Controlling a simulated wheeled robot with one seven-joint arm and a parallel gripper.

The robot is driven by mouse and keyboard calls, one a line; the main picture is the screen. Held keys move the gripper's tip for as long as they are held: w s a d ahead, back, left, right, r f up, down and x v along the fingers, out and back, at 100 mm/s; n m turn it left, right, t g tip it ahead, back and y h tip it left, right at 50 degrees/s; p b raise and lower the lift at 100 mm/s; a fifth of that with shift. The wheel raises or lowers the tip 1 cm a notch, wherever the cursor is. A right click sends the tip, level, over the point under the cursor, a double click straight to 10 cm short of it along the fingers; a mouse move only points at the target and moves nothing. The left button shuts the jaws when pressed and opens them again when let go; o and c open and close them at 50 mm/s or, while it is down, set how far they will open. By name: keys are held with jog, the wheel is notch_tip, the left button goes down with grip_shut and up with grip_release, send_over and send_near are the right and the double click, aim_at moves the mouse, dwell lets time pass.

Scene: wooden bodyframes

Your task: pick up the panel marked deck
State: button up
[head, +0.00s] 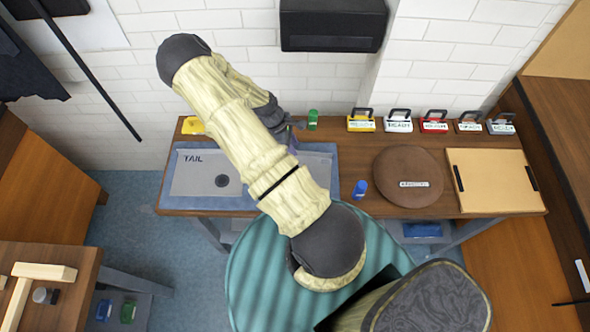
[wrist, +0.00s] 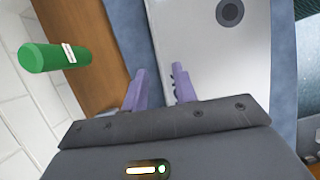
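A light grey panel (head: 200,181) printed "TAIL", with a dark round spot, lies on a blue-grey mat (head: 183,209) on the workbench. No readable "DECK" mark shows; my arm covers part of this area. In the wrist view a pale grey panel (wrist: 208,62) with a dark round spot lies beneath my gripper, with small dark marks partly hidden by the right finger. My gripper (wrist: 160,76) has two purple fingers apart, with nothing visibly between them. It is near the panel's edge by the mat border; contact cannot be told.
A green cylinder (head: 313,119) stands close by my gripper, also seen in the wrist view (wrist: 50,56). A blue cylinder (head: 360,189), a brown disc (head: 405,165) and a tan board (head: 492,180) are to the right. Several labelled holders (head: 434,122) line the back.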

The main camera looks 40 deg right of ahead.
jog(key=shift+p+x, duration=0.3)
jog(key=shift+x, duration=1.1)
jog(key=shift+w, duration=0.1)
jog(key=shift+c, duration=0.5)
grip_shut()
